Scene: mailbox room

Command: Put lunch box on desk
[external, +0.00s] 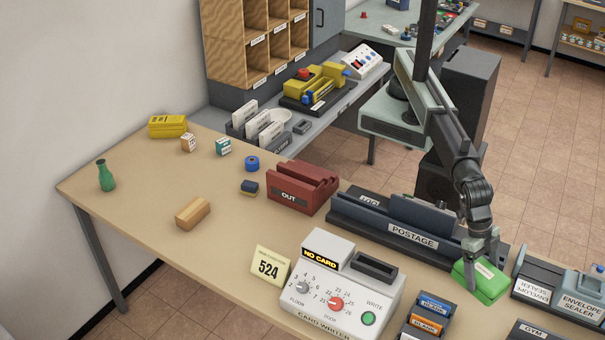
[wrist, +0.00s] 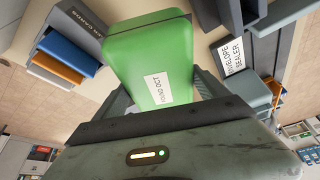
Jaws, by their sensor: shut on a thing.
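A green box with a white label, which looks like the lunch box (external: 484,282), is at the right side of the desk (external: 150,213) in the external view. My gripper (external: 482,257) is shut on it from above. In the wrist view the lunch box (wrist: 152,60) sits between my fingers, with its label facing the camera. It is at or just above the desk top; I cannot tell whether it touches.
The postage unit (external: 413,237) stands behind and left of the box, the envelope sealer (external: 575,300) to its right. Card holders (external: 427,318) and the card writer (external: 345,285) stand in front and left. The desk's left part has clear room around a wooden block (external: 193,213).

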